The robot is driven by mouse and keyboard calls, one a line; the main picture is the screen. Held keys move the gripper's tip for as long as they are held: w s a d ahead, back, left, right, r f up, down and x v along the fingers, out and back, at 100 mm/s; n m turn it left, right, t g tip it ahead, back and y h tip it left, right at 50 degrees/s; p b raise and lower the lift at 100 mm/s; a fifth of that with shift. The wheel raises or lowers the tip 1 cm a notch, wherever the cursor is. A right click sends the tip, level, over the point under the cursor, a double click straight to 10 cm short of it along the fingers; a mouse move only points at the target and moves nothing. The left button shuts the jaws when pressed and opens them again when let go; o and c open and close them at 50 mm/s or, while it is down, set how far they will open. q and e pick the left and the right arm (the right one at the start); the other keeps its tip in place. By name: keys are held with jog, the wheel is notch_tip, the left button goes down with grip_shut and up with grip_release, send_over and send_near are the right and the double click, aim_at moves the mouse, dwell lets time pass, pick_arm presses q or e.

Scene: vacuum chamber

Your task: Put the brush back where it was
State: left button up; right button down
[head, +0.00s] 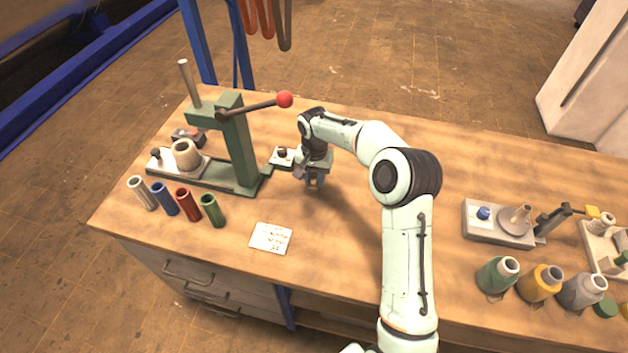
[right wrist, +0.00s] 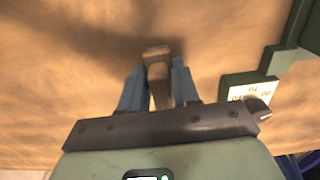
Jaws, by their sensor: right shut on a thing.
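My right gripper (head: 315,182) is low over the wooden table, just right of the green press. In the right wrist view its two blue fingers (right wrist: 160,88) are shut on a brown wooden piece, which looks like the brush (right wrist: 157,66). Its near end lies between the fingers and its wider far end sticks out a little past them. I cannot tell whether it touches the table; a shadow lies beside it. In the head view the brush is hidden by the gripper. My left gripper is not in view.
The green press (head: 238,150) with a red-knobbed lever stands left of the gripper. Several coloured tubes (head: 188,204) and a written card (head: 270,238) lie nearer the front. Bottles (head: 540,282) and a small tray (head: 482,222) stand right. The table behind my arm is clear.

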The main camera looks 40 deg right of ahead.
aim_at(314, 175)
jog(key=shift+f, duration=0.75)
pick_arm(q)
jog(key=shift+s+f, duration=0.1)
pick_arm(e)
jog(key=shift+f, duration=0.1)
jog(key=c, duration=0.8)
grip_release()
notch_tip(314, 175, up, 12)
jog(key=shift+r+p, duration=0.15)
jog(key=shift+p, duration=0.45)
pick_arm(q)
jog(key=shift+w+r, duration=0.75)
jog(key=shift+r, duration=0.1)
